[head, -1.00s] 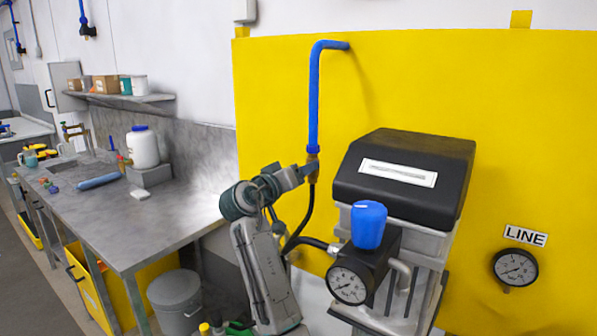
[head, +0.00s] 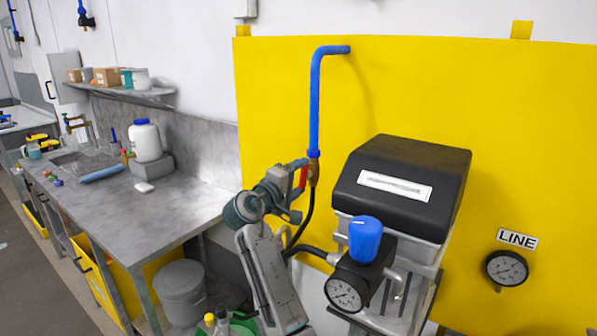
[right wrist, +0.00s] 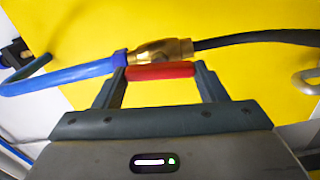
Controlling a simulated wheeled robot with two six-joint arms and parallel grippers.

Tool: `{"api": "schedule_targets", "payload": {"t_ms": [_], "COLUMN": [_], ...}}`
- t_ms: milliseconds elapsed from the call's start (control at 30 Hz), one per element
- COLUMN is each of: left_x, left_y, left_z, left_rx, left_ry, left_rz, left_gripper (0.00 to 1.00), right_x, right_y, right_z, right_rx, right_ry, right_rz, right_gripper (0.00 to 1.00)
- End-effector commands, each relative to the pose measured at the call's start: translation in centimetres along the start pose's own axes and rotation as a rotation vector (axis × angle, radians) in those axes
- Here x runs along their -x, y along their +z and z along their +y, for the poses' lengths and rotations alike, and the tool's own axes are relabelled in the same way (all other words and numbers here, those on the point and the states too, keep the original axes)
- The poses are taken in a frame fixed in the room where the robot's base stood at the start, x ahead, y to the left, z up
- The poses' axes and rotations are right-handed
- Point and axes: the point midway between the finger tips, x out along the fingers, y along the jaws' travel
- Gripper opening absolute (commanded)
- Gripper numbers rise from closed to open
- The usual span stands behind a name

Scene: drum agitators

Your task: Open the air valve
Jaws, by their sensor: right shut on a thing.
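The air valve (head: 314,170) is a brass body at the lower end of a blue pipe (head: 315,115), with a black hose (head: 308,210) leaving below it. Its red lever (head: 303,178) shows upright beside the brass. My right gripper (head: 299,184) is at the lever, just left of the valve. In the right wrist view the gripper (right wrist: 160,74) is shut on the red lever (right wrist: 160,71), which runs roughly in line with the pipe and alongside the brass body (right wrist: 162,50). My left gripper is not in view.
A black-topped machine (head: 405,180) with a blue knob (head: 365,238) and a gauge (head: 346,294) stands close to the right. A LINE gauge (head: 507,268) is on the yellow panel (head: 440,80). A steel bench (head: 140,215) and a grey bin (head: 180,291) are at left.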

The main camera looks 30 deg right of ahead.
Motion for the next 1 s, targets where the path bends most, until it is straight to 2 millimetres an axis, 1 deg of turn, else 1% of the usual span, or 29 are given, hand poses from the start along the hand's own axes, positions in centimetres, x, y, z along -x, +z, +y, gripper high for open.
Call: {"api": "schedule_targets", "payload": {"t_ms": [33, 300, 867, 900, 967, 1000], "left_x": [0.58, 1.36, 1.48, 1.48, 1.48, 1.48], "left_y": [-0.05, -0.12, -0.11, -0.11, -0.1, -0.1], "left_z": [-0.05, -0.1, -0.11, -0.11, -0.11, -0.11], "left_rx": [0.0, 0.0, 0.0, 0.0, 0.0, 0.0], "left_ry": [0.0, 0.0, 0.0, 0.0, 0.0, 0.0], "left_rz": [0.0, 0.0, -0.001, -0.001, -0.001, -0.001], "left_gripper": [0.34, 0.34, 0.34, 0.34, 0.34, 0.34], "right_x": [0.0, -0.01, -0.02, -0.02, -0.02, -0.02], "right_y": [-0.06, -0.05, -0.03, -0.03, -0.02, -0.02], "right_z": [0.31, 0.12, -0.02, -0.02, -0.02, -0.03], "right_rx": [0.026, 0.126, 0.154, 0.154, 0.153, 0.153], "right_ry": [0.001, 0.001, 0.002, 0.002, 0.002, 0.002], "right_rz": [0.001, 0.001, 0.001, 0.001, 0.001, 0.001], "right_gripper": [0.43, 0.43, 0.43, 0.71, 0.83, 0.87]}}
